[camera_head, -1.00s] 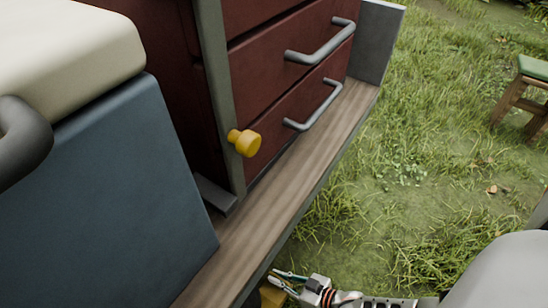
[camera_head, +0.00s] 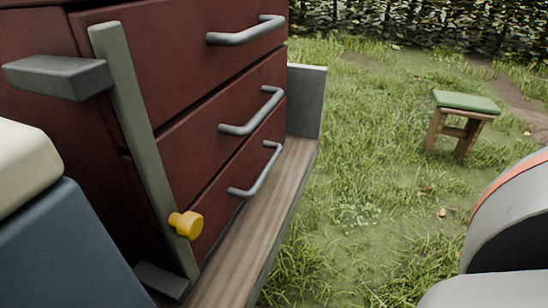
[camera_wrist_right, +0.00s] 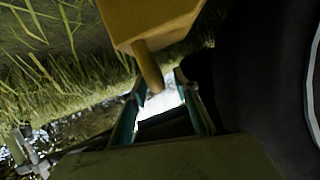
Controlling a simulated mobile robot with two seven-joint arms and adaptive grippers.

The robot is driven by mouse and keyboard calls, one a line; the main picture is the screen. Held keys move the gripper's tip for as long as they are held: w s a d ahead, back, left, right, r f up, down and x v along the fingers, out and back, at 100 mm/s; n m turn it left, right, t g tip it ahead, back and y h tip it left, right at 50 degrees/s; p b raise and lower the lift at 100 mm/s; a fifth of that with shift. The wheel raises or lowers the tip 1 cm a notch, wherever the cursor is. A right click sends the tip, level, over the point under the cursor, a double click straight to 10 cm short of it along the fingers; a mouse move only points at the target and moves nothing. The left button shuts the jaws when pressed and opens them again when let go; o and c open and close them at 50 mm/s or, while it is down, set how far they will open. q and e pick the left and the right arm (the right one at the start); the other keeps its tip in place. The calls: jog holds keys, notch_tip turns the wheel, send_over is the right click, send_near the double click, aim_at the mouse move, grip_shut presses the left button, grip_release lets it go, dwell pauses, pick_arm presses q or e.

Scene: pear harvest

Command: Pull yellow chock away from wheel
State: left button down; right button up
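The yellow chock (camera_wrist_right: 155,22) fills the top middle of the right wrist view, with a short peg-like handle (camera_wrist_right: 150,68) pointing down from it. The dark wheel (camera_wrist_right: 262,85) stands close on the right side of that view. My right gripper (camera_wrist_right: 160,78) has its two teal fingers apart, one on each side of the handle. A gap shows between the handle and the right-hand finger; contact on the other side is hard to tell. The head view shows neither the chock nor my right gripper. My left gripper is in neither view.
The head view shows a red drawer cabinet (camera_head: 190,85) with grey handles, a yellow knob (camera_head: 186,224) on a grey bar, and a wooden ledge (camera_head: 255,230). A green-topped stool (camera_head: 466,102) stands on open grass (camera_head: 370,180).

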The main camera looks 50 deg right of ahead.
jog(key=v, duration=1.2)
dwell(0.4)
